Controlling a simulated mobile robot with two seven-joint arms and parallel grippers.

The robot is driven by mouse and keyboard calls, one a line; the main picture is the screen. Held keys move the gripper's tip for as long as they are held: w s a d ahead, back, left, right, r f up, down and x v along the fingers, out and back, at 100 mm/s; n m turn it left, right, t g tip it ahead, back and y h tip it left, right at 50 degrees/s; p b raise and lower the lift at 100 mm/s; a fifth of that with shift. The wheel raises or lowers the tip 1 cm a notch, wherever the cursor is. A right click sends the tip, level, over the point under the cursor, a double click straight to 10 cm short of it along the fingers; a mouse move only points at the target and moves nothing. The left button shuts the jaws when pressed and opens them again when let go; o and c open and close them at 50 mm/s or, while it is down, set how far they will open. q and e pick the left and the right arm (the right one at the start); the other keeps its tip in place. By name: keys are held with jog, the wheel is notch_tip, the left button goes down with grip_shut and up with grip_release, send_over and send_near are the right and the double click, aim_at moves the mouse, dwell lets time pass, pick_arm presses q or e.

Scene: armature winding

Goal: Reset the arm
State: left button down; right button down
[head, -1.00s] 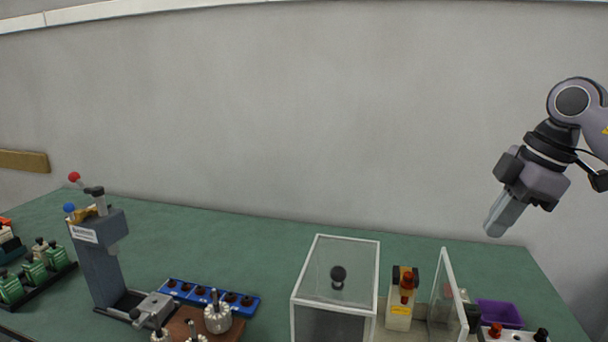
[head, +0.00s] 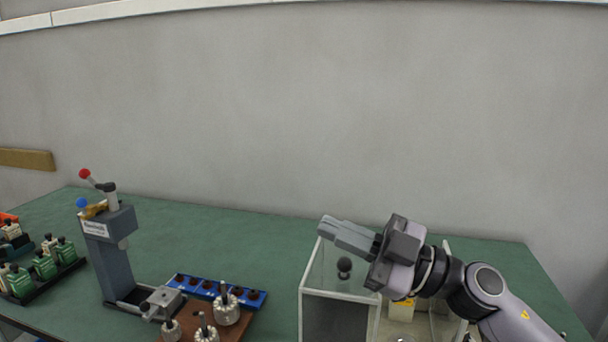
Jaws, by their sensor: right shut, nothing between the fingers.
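My right gripper (head: 330,226) is shut and empty. It hangs over the clear box (head: 304,294) with white edges, its fingers pointing left above the box's top. Whether it touches the box cannot be told. My right arm comes in from the lower right and hides the right part of the bench. My left gripper is not in view.
A grey press (head: 112,265) with red and blue knobs stands at left. A blue tray (head: 185,279) and several silver armatures (head: 227,310) on a brown board are in front. Green parts (head: 66,250) sit far left. The green bench (head: 230,240) behind is clear.

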jog(key=s+d+f+m+t+h, duration=0.3)
jog(key=d+f+m+t+h, duration=0.6)
jog(key=d+f+m+h, duration=0.8)
jog(key=s+d+f+m+g+h, duration=0.1)
jog(key=s+f+g, duration=0.6)
jog(key=s, duration=0.5)
jog(key=s+f+m+g+h, duration=0.1)
jog(key=s+f+g+h, duration=0.1)
jog(key=s+f+g, duration=0.65)
jog(key=w+a+f+t+y+b, duration=0.1)
jog(key=f+t+b, duration=0.1)
jog(key=f+t, duration=0.3)
jog(key=w+a+f+t+y+b, duration=0.1)
jog(key=f+t, duration=0.3)
jog(key=f, duration=0.6)
jog(key=shift+w+a+n+t+b, duration=0.25)
jog(key=shift+w+n+t+b, duration=0.1)
jog(key=shift+w+b, duration=0.4)
